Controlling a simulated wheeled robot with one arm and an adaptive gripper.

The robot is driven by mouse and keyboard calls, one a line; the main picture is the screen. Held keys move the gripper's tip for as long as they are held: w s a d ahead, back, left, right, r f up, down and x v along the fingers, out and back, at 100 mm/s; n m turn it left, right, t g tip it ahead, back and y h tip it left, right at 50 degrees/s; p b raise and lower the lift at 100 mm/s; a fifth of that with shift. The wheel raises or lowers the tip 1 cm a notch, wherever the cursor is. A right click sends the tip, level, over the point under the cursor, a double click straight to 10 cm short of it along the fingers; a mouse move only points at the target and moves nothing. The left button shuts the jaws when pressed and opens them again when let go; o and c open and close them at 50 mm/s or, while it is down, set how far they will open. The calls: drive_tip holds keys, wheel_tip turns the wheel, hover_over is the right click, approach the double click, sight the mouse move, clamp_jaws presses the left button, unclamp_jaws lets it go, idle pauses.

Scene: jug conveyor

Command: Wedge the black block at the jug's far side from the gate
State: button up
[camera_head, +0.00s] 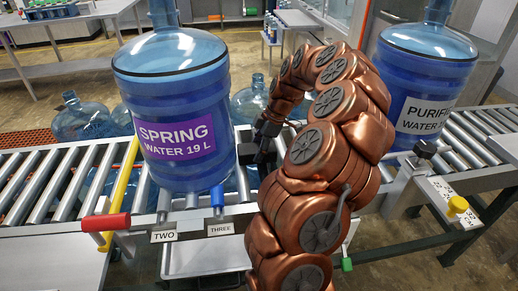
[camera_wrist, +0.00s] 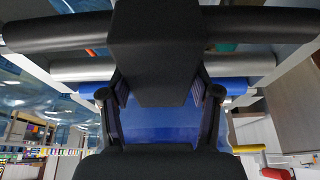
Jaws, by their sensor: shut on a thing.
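The Spring Water jug (camera_head: 185,110) stands upright on the roller conveyor, its purple label facing me. A yellow bar (camera_head: 124,185) with a red-ended handle (camera_head: 106,222) lies across the rollers left of the jug and looks like the gate. My gripper (camera_head: 258,145) is low at the jug's right side, the side away from that bar. It is shut on the black block (camera_wrist: 155,50), which fills the upper middle of the wrist view between the fingers. In the head view the block is dark against the gripper and partly hidden, so I cannot tell whether it touches the jug.
A Purified Water jug (camera_head: 424,85) stands on the rollers to the right, beyond my arm. More jugs (camera_head: 85,119) stand behind.

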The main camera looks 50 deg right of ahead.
drive_tip(key=shift+w+a, duration=0.15)
drive_tip(key=shift+a, duration=0.1)
drive_tip(key=o, duration=1.5)
drive_tip(key=v, duration=1.2)
